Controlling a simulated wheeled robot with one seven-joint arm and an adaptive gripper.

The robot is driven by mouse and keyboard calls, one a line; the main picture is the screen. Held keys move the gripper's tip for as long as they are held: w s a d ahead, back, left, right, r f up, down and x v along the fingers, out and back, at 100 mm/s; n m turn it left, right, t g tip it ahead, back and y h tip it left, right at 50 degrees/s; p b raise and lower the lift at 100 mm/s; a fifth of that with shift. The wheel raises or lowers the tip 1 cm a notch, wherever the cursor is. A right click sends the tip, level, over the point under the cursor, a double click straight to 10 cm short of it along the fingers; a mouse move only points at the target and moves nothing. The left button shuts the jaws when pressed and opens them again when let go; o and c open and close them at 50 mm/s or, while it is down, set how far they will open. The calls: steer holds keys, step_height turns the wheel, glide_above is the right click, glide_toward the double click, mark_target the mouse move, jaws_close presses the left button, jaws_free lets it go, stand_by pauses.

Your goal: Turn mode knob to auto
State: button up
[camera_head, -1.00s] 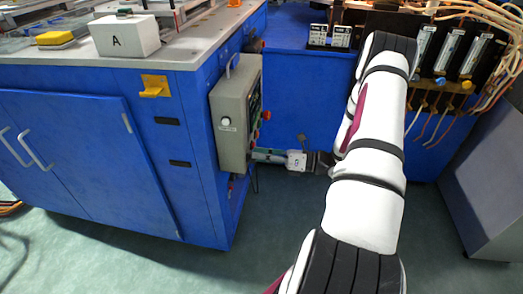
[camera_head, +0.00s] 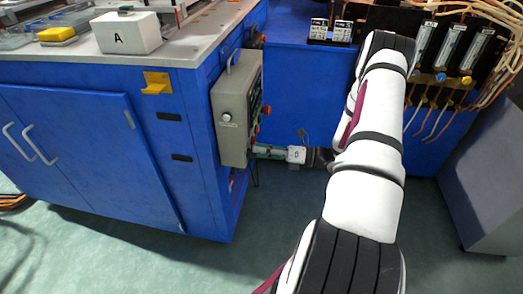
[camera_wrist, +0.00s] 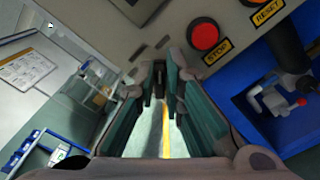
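The control box (camera_head: 237,105) is a grey cabinet on the right side of the blue machine. Its front is turned away to the right in the head view. My gripper (camera_head: 258,151) is at the lower part of that front. In the wrist view my gripper (camera_wrist: 160,82) has its two teal fingers pointing at the grey panel (camera_wrist: 125,30). A small dark part, possibly the mode knob (camera_wrist: 158,86), shows between the fingertips. A narrow gap is seen between the fingers; I cannot tell whether both touch the dark part. The knob's marking is hidden.
A red STOP button (camera_wrist: 205,36) is just right of my fingers, with a RESET label (camera_wrist: 267,12) further right. A white block marked A (camera_head: 127,33) stands on the machine top. Flow meters (camera_head: 452,48) and loose wires are behind my arm.

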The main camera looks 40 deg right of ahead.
steer(key=o, duration=0.3)
steer(key=shift+s, duration=0.1)
steer(key=v, duration=1.2)
